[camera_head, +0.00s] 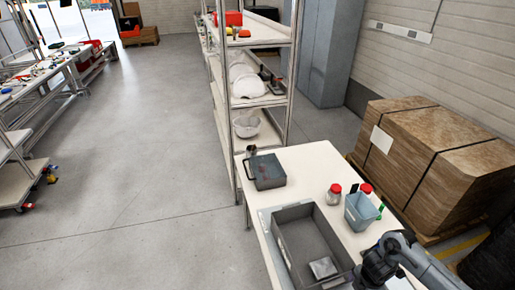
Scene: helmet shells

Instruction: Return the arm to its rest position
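My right arm comes in at the lower right corner, grey with dark joints, and reaches over the right edge of the white table (325,160). Its dark end, where my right gripper (370,275) seems to be, is low beside the grey open bin (285,213). The fingers cannot be made out, so their opening is unclear. My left arm and gripper are not in view. White helmet shells (247,85) sit on a middle shelf of the rack (262,33), and a paler one (246,126) is on the shelf below.
A dark grey case (266,171), red-lidded jars (334,195) and a blue-grey container (360,212) stand on the table. A small silvery packet (322,268) lies in the bin. A strapped brown stack (435,150) is at the right.

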